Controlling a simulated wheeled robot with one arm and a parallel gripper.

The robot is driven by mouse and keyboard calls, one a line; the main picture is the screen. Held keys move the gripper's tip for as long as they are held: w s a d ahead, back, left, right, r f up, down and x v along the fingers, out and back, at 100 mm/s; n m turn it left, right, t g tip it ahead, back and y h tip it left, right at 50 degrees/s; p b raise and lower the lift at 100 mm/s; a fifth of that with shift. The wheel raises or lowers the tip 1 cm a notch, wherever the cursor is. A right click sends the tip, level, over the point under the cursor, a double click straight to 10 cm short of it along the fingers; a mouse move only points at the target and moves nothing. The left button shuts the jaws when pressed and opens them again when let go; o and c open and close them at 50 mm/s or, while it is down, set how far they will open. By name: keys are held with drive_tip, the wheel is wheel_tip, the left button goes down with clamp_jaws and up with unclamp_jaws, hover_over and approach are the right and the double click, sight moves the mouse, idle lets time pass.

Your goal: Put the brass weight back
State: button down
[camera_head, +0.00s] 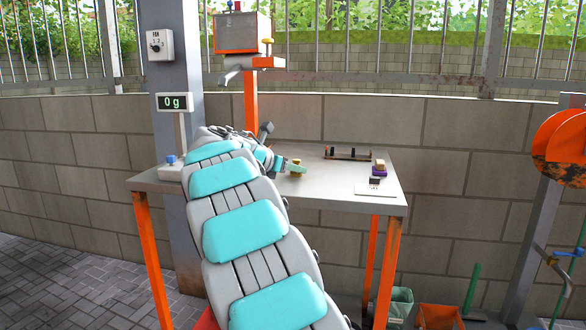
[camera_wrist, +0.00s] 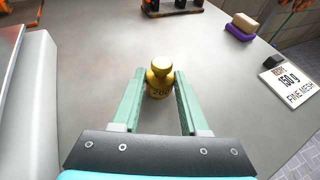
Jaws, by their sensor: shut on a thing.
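The brass weight (camera_wrist: 159,80) is a gold knobbed cylinder with a partly readable number on its front. It stands upright between the green fingers of my gripper (camera_wrist: 160,76) in the wrist view. The fingers are shut on it, one on each side. In the head view my gripper (camera_head: 291,164) is over the middle of the grey table, and the weight (camera_head: 297,169) shows as a small yellow spot at its tips. I cannot tell whether the weight touches the tabletop. A low rack (camera_head: 347,154) with dark upright parts lies at the table's back; its edge also shows in the wrist view (camera_wrist: 172,6).
A scale display (camera_head: 174,102) reads 0 g, above its base (camera_head: 171,172) at the table's left. At the right are a tan block on a purple one (camera_head: 379,168), a small black block (camera_wrist: 273,60) and a card (camera_wrist: 290,82) reading 150 g fine mesh. The tabletop (camera_head: 330,180) between is clear.

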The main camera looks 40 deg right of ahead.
drive_tip(key=shift+c, duration=2.1)
unclamp_jaws()
drive_tip(key=shift+a+r, duration=0.15)
drive_tip(key=v, duration=1.1)
drive_tip(key=shift+s+a, duration=0.1)
drive_tip(key=shift+a, duration=0.2)
drive_tip(key=shift+a+r, duration=0.1)
drive_tip(key=shift+a, duration=0.1)
